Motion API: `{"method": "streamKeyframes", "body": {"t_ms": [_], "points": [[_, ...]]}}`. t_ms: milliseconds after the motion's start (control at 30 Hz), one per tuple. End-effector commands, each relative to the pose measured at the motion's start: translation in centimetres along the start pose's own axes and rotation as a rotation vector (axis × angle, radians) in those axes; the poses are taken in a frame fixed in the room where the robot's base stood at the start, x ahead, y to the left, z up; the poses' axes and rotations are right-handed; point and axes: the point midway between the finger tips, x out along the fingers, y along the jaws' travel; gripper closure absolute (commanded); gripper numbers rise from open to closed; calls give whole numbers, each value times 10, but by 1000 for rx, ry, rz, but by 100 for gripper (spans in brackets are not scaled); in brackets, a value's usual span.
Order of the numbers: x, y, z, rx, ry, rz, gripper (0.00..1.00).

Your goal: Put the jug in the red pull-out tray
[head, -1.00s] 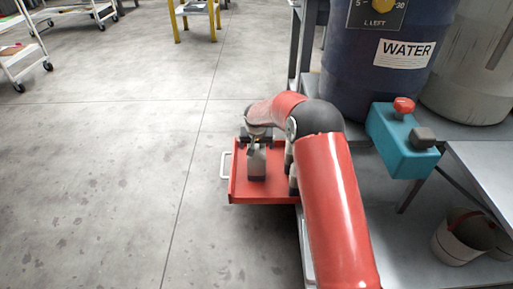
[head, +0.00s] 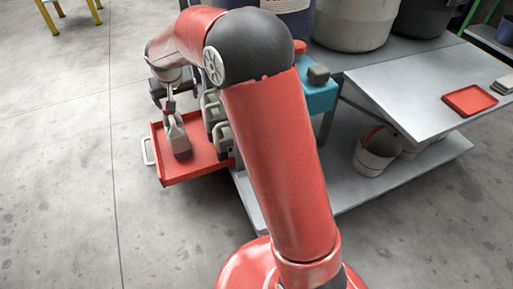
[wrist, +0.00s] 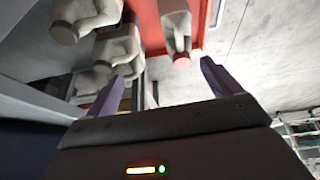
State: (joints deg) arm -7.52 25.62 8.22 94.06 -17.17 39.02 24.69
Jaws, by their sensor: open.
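A grey jug (head: 178,138) stands upright in the red pull-out tray (head: 200,158), which is pulled out from the bench. In the wrist view the jug (wrist: 177,28) shows a red cap and lies beyond the fingers, not between them. My gripper (head: 168,104) is just above the jug in the head view and is partly hidden by my arm. In the wrist view my gripper (wrist: 160,85) is open, with nothing between its fingers. The tray's red floor (wrist: 200,8) shows at the top of that view.
More grey jugs (head: 222,138) stand close together to the right of the tray jug, and also show in the wrist view (wrist: 118,46). A teal box (head: 320,97) is on the bench. A white bucket (head: 372,158) stands on the lower shelf.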

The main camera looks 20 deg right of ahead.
Motion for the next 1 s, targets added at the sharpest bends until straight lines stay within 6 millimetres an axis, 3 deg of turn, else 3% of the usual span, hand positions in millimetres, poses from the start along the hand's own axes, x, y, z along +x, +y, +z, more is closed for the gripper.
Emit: {"method": "streamKeyframes", "body": {"t_ms": [33, 200, 367, 500, 700, 800, 1000], "points": [[-31, 14, 8, 2, 14, 9, 10], [-110, 53, 55, 1, 26, 28, 10], [-169, 82, 114, 6, 39, 33, 10], [-206, 101, 174, 15, 52, 25, 10], [-230, 114, 253, 23, 68, -2, 10], [-233, 116, 279, 24, 74, -15, 10], [-233, 116, 299, 22, 78, -26, 10]]}}
